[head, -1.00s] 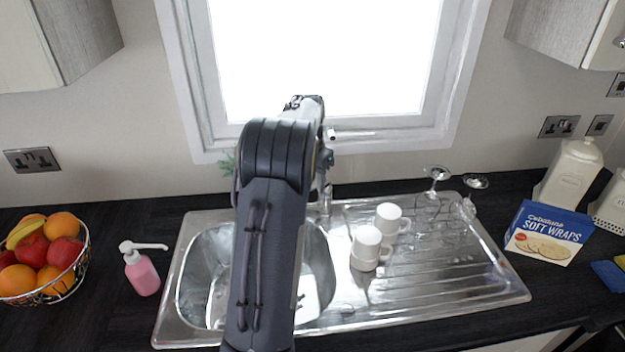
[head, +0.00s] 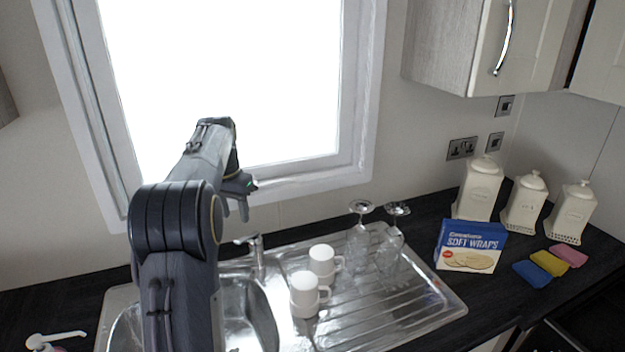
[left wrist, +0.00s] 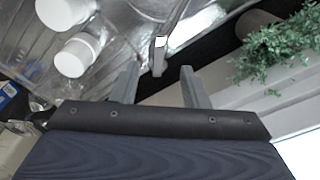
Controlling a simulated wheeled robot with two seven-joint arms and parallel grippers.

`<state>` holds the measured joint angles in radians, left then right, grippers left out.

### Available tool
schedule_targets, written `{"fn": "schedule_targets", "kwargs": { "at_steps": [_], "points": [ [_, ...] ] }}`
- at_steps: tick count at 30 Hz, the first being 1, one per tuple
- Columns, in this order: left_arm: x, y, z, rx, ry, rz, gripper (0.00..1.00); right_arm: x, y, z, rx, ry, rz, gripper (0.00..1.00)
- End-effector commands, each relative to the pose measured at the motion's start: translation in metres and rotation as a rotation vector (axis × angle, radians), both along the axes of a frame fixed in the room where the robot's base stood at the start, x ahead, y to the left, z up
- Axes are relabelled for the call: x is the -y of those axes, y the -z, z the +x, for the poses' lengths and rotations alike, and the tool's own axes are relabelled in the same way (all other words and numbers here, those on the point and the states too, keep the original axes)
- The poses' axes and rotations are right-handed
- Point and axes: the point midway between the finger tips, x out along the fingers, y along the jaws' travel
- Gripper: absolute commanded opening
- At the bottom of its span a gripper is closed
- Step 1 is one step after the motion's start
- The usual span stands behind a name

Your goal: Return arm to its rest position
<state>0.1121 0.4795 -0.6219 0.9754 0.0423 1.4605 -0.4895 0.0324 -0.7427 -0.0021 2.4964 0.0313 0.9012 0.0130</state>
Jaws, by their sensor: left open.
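My left arm rises from the bottom of the head view, in front of the sink (head: 262,322). Its left gripper (head: 243,207) is up in front of the window, above the tap (head: 257,245). In the left wrist view the left gripper (left wrist: 157,86) shows two spread fingers with nothing between them. The gripper is open and empty. The tap (left wrist: 160,55) shows beyond the fingers. My right gripper is in neither view.
Two white mugs (head: 322,262) (head: 305,294) and upturned glasses (head: 362,245) stand on the drainer (head: 425,315). A soft wraps box (head: 470,246), white canisters (head: 480,190) and coloured sponges (head: 548,262) are at right. A soap pump (head: 45,342) is at lower left. A plant (left wrist: 280,50) shows in the wrist view.

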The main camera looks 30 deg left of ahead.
Motion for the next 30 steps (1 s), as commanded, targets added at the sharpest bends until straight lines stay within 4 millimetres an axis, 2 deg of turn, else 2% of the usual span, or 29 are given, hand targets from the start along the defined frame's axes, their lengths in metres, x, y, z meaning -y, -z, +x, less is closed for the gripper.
{"fn": "schedule_targets", "kwargs": {
  "at_steps": [7, 11, 14, 22, 26, 30],
  "points": [
    [0.004, -0.002, -0.005, 0.015, -0.007, -0.017, 0.41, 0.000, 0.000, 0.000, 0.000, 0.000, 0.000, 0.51],
    [0.024, -0.007, -0.024, 0.069, -0.030, -0.083, 0.41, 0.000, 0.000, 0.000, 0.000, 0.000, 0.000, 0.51],
    [0.054, -0.012, -0.046, 0.129, -0.046, -0.158, 0.41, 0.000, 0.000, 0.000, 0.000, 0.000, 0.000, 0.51],
    [0.161, -0.016, -0.118, 0.268, -0.032, -0.313, 0.41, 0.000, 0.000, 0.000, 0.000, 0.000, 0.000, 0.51],
    [0.214, -0.007, -0.158, 0.320, -0.007, -0.350, 0.41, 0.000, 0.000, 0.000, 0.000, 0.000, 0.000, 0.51],
    [0.262, 0.013, -0.201, 0.363, 0.017, -0.360, 0.41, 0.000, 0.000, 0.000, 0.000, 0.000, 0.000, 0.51]
  ]
}}
